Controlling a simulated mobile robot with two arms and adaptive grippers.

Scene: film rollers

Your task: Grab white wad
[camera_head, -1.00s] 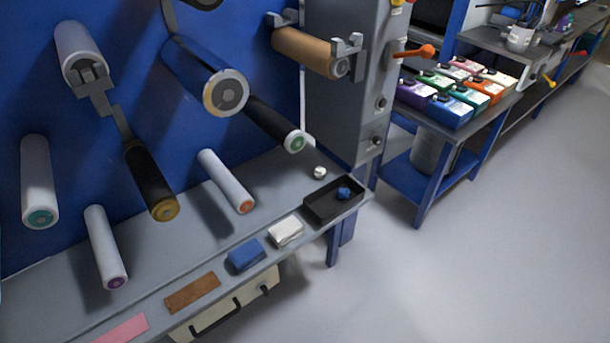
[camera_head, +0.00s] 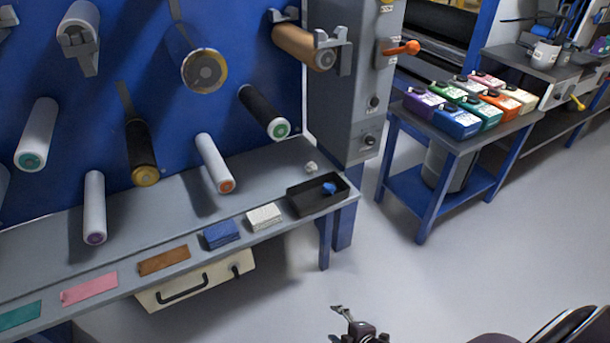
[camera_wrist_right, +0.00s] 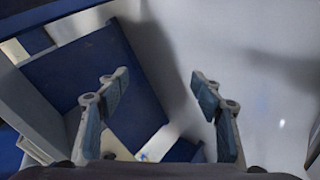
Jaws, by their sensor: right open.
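The white wad (camera_head: 311,168) is a small crumpled ball on the grey bench (camera_head: 268,160), just behind the black tray (camera_head: 312,207). A blue wad (camera_head: 329,187) lies inside that tray. My right gripper (camera_head: 342,322) shows at the bottom of the head view, in front of the bench and well away from the wad. Its two fingers stand apart and empty in the right wrist view (camera_wrist_right: 158,88), over blue surfaces and pale floor. The white wad does not show in the wrist view. My left gripper is not in view.
Rollers such as the orange-ended one (camera_head: 214,163) stick out above the bench. A white folded cloth (camera_head: 264,217) and a blue one (camera_head: 221,235) lie along its front edge. A blue side table (camera_head: 428,208) holds several coloured containers. Floor (camera_head: 400,275) between is clear.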

